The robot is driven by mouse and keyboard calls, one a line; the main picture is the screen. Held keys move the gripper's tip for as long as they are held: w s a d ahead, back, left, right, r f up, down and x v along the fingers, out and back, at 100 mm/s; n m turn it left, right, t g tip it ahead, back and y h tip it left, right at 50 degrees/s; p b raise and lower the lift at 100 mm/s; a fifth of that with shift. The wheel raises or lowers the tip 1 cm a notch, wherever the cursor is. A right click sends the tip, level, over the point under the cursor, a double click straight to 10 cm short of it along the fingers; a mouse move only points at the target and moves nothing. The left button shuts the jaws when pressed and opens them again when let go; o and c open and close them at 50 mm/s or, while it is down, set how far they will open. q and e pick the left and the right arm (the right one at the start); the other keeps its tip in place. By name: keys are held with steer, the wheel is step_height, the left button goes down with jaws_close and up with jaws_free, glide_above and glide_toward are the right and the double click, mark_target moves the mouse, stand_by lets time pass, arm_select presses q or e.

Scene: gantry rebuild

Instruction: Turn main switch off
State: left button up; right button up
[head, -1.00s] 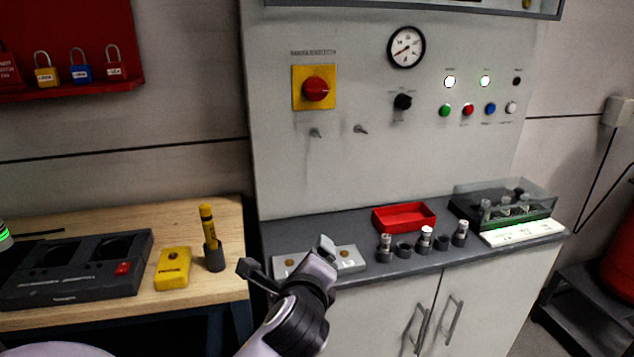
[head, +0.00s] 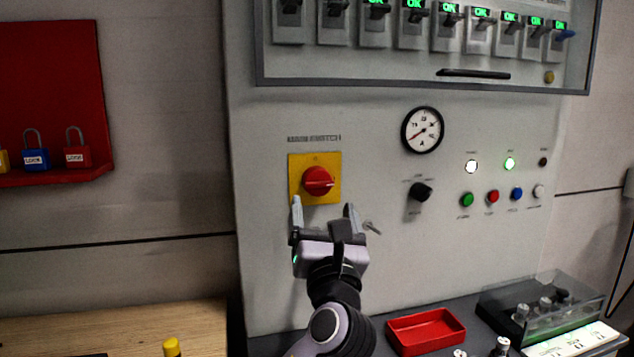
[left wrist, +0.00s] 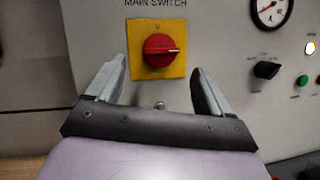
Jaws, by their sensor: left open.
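The main switch is a red round knob (head: 318,181) on a yellow square plate (head: 296,160) on the grey panel. Its white mark lies about level, pointing right. In the left wrist view the knob (left wrist: 160,50) sits between and beyond the fingertips, under the label "MAIN SWITCH". My left gripper (head: 324,208) is open and empty, just below the knob in the head view, with a finger to each side. It appears apart from the knob. The left wrist view shows both fingers (left wrist: 155,75) spread. My right gripper is not in view.
A gauge (head: 423,130), a black selector knob (head: 420,192) and several buttons and lamps are to the right. A small key-like part (head: 371,227) sticks out beside the gripper. A red tray (head: 427,331) is on the counter below. Padlocks (head: 36,157) hang at left.

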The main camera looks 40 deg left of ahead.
mark_target(319, 187)
arm_select(q)
steer(key=shift+p+x, duration=0.75)
steer(key=shift+x, duration=2.85)
steer(key=c, duration=1)
